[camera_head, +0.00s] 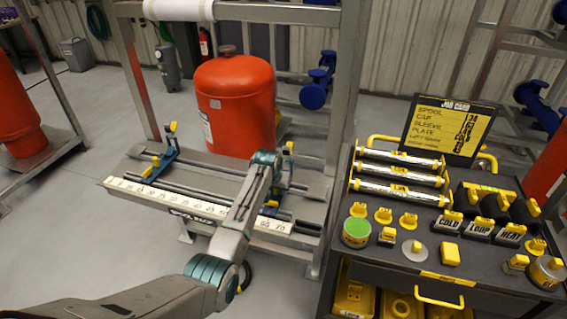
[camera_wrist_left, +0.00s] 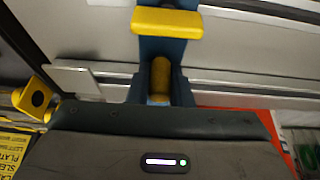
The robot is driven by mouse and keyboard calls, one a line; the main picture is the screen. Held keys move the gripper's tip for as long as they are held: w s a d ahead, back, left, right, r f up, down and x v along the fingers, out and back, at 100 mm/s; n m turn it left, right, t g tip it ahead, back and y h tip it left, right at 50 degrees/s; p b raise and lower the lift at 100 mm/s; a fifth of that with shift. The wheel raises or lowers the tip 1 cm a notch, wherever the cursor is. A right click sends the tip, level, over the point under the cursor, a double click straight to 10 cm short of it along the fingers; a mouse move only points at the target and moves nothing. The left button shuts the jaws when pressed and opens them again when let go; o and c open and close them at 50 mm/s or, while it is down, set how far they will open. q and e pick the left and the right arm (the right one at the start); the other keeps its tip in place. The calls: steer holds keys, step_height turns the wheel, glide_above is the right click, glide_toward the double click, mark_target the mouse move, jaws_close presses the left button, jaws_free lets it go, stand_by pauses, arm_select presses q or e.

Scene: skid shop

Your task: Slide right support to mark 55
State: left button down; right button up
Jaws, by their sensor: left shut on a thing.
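The spool rack (camera_head: 190,215) stands on the left, with a white number scale (camera_head: 150,193) along its front edge. The left support (camera_head: 160,165), blue with yellow parts, stands across the rails near the rack's left end. The right support (camera_head: 287,168), also blue and yellow, stands towards the right end, partly behind my left arm. My left gripper (camera_head: 273,188) is at this support, shut on it. In the left wrist view the support (camera_wrist_left: 151,50) rises between the fingers, with a yellow block (camera_wrist_left: 166,22) and a yellow knob (camera_wrist_left: 160,75). My arm covers part of the scale; the support's exact mark cannot be read.
A red tank (camera_head: 235,105) stands behind the rails. A black tool cart (camera_head: 400,220) with silver bars, yellow-handled pieces and a job board (camera_head: 450,130) is close on the right, beyond the rack's upright. Another red tank (camera_head: 15,115) is far left. Floor is clear at front left.

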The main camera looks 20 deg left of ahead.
arm_select(q)
steer(key=shift+a+p, duration=0.5)
steer(key=shift+a, duration=1.4)
steer(key=shift+w+a+r, duration=0.1)
steer(key=shift+a, duration=0.7)
steer(key=shift+a+p, duration=0.35)
steer(key=shift+a, duration=0.65)
